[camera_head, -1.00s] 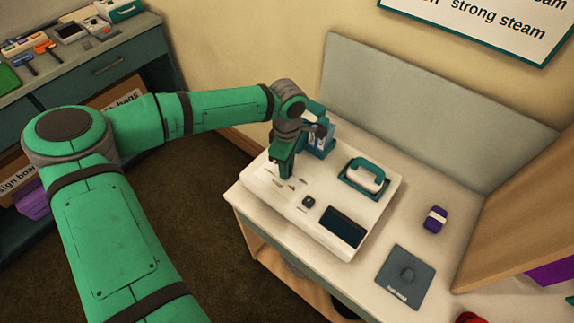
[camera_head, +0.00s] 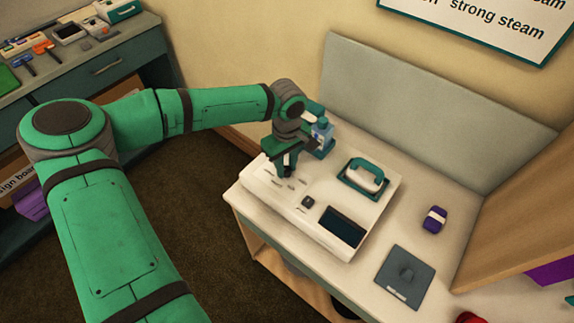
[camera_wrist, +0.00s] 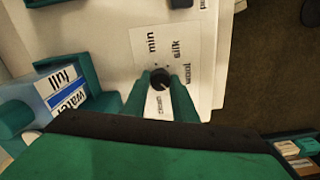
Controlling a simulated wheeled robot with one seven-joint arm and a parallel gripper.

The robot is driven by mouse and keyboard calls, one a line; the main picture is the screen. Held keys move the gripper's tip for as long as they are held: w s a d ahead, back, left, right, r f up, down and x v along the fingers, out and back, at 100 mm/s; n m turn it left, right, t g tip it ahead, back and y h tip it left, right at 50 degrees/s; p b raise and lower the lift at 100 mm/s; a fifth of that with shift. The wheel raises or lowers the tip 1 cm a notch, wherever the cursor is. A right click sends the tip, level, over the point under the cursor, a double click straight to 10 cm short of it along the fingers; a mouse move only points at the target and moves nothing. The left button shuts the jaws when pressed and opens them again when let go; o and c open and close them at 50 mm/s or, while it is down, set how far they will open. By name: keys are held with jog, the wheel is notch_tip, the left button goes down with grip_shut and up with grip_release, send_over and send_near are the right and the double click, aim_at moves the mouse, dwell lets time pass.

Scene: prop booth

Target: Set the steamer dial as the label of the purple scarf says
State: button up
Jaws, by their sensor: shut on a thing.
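The steamer dial, a small black knob (camera_wrist: 160,79), sits between my gripper's green fingers in the wrist view. My gripper (camera_wrist: 161,85) is shut on the knob. Around it a white plate (camera_wrist: 143,65) carries the words "min", "silk" and "wool", and one more word partly hidden by the fingers. I cannot tell where the knob points. In the head view my gripper (camera_head: 284,172) reaches down onto the left part of the white steamer unit (camera_head: 312,235). The purple scarf (camera_head: 434,220), folded with a pale label, lies on the counter at the right; its label is too small to read.
A water tank (camera_head: 321,140) marked "full" in the wrist view (camera_wrist: 65,92) stands close beside my gripper. A teal-handled iron-like head (camera_head: 364,179) and dark panel (camera_head: 342,227) sit on the unit. A grey mat (camera_head: 405,276) and wooden shelf side (camera_head: 525,205) are at the right.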

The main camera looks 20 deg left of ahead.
aim_at(287, 169)
jog(key=shift+a, duration=0.15)
jog(key=o, duration=0.9)
jog(key=shift+w, duration=0.1)
jog(key=shift+o, duration=0.7)
jog(key=shift+d, duration=0.2)
jog(key=shift+r, duration=0.1)
notch_tip(287, 169, up, 11)
jog(key=shift+f, duration=0.2)
